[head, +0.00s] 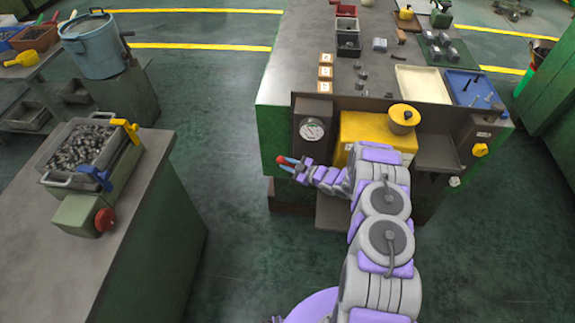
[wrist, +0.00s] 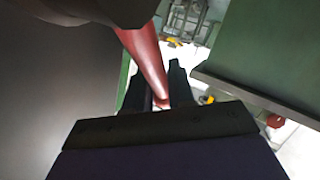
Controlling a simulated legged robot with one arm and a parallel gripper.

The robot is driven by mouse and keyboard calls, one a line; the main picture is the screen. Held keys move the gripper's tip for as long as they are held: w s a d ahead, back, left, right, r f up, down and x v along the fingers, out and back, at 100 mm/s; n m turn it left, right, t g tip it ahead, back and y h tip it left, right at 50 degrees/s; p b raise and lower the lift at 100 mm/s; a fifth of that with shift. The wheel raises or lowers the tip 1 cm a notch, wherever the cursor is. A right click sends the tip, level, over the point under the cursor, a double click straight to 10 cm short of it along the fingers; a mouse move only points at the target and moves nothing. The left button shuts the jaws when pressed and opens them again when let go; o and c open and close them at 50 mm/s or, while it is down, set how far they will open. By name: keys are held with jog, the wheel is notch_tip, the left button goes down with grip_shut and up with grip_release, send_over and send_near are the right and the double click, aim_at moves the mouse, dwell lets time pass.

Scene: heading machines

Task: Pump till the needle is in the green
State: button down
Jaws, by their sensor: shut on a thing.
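The round white gauge (head: 312,130) is on the dark panel at the left of the machine's front. Its needle and coloured zones are too small to read in the head view. A red pump handle (head: 282,159) shows at the end of my arm, just below and left of the gauge. My gripper (head: 291,165) is shut on the handle. In the wrist view the red handle (wrist: 146,62) runs down between the two dark fingers of my gripper (wrist: 158,85). The handle's upper end is hidden behind a dark shape.
A yellow box (head: 375,128) with a yellow cup (head: 403,116) is right of the gauge. Trays and small parts cover the machine top (head: 300,45). A side bench (head: 50,260) holds a bin of metal parts (head: 85,148). The floor between is clear.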

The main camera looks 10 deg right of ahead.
jog(key=shift+s+d+r+m+t+y, duration=0.1)
jog(key=shift+d+r+m+t+y, duration=0.15)
jog(key=shift+d+r+t+y, duration=0.3)
jog(key=shift+s+d+r+m+t+y, duration=0.1)
jog(key=shift+d+r+m+t+y, duration=0.2)
jog(key=shift+r+y, duration=0.35)
jog(key=shift+a, duration=0.1)
jog(key=c, duration=1.4)
grip_release()
jog(key=shift+r, duration=0.1)
jog(key=o, duration=0.3)
jog(key=shift+a, duration=0.1)
jog(key=shift+o, duration=0.2)
jog(key=shift+s, duration=0.1)
jog(key=shift+d+f, duration=0.2)
